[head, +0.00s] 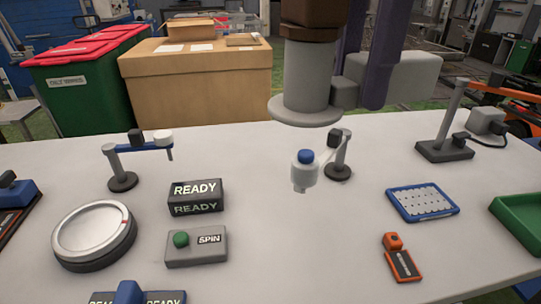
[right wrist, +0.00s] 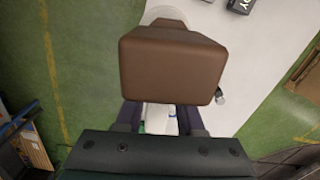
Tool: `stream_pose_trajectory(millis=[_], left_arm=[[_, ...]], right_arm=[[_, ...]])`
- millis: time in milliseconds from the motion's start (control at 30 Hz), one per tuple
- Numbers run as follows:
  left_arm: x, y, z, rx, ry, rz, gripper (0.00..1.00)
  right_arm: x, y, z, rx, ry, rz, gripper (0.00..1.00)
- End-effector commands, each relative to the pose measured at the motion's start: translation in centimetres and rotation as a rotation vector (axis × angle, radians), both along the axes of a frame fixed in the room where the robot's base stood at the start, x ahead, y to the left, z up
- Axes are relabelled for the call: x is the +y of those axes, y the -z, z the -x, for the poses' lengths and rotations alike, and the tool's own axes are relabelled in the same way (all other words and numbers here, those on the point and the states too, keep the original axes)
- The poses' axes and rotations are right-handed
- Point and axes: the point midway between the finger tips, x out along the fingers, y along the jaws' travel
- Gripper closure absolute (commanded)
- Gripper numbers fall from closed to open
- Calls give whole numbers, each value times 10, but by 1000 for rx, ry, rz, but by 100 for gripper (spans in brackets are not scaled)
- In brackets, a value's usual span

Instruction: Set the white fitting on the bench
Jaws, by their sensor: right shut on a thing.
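The white fitting (head: 303,75) has a pale cylinder, a wide flange at its lower end, a brown block at its top and a pale side branch (head: 405,75). My right gripper (head: 365,95) has purple-grey fingers shut on the side branch. The fitting hangs upright with its flange down, and appears above the bench (head: 265,245). In the right wrist view the brown block (right wrist: 172,65) hides most of the fitting. A pale part shows between the fingers (right wrist: 160,118). My left gripper is not in view.
A post with a white, blue-capped head (head: 304,172) stands below the fitting. Left are another post (head: 120,165), a round turntable (head: 93,232), a READY box (head: 196,197) and a SPIN button box (head: 197,247). A blue tray (head: 423,203) and green tray (head: 520,225) lie right. The front middle is clear.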

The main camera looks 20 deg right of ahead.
Motion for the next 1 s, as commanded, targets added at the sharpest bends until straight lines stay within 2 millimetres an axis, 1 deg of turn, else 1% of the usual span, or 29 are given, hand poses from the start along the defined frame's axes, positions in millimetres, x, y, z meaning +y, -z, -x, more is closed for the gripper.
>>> stream_pose_trajectory(millis=[33, 100, 1000], left_arm=[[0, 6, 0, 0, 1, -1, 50], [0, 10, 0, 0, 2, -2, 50], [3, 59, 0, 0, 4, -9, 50]], right_arm=[[-1, 6, -1, 0, 128, -3, 100], [-3, 12, -2, 1, 318, -7, 100], [-28, 79, -9, 13, 2749, -23, 100]])
